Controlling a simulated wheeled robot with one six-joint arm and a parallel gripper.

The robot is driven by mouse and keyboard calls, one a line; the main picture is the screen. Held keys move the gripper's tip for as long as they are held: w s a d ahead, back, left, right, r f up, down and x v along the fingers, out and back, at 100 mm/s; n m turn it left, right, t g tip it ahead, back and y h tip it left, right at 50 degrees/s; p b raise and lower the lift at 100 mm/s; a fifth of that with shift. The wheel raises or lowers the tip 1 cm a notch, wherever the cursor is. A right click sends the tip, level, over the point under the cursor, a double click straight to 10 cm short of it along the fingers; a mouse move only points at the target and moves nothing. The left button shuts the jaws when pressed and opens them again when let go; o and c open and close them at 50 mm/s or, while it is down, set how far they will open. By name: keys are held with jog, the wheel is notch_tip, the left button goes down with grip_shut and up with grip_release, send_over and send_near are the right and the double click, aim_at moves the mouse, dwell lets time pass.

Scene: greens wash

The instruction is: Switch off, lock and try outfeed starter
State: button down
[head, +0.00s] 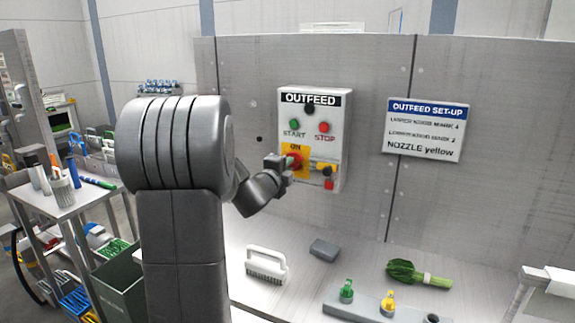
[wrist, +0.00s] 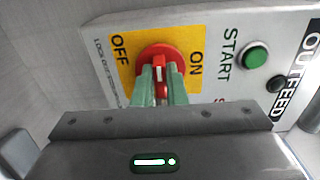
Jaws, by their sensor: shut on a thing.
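The outfeed starter box (head: 340,130) is on the grey wall panel, with a green START button (head: 294,125) and a red STOP button (head: 324,127). Its red rotary switch handle (wrist: 160,63) sits on a yellow plate (wrist: 125,75) marked ON and OFF. My gripper (head: 290,163) is shut on the handle, with greenish fingers (wrist: 162,90) on both sides of it. The handle's bar runs up-down in the wrist view; I cannot tell which label it points to. My fingers partly hide it. A small yellow-and-black piece (head: 325,168) and a red one (head: 329,185) are right of the handle.
An OUTFEED SET-UP sign (head: 427,130) is on the panel at right. Below, the bench holds a white brush (head: 266,264), a grey block (head: 325,249), leafy greens (head: 405,272), and green (head: 346,291) and yellow (head: 388,303) nozzles. A cluttered cart (head: 62,205) stands left.

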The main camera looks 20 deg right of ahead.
dwell(0.4)
jog(key=c, duration=1.5)
grip_release()
jog(key=b+v, duration=0.1)
jog(key=v, duration=1.2)
jog(key=shift+s+a+b, duration=0.25)
jog(key=shift+s+b, duration=0.05)
jog(key=p+x, duration=0.1)
jog(key=x, duration=1.3)
jog(key=shift+a+p, duration=0.1)
jog(key=shift+p, duration=0.2)
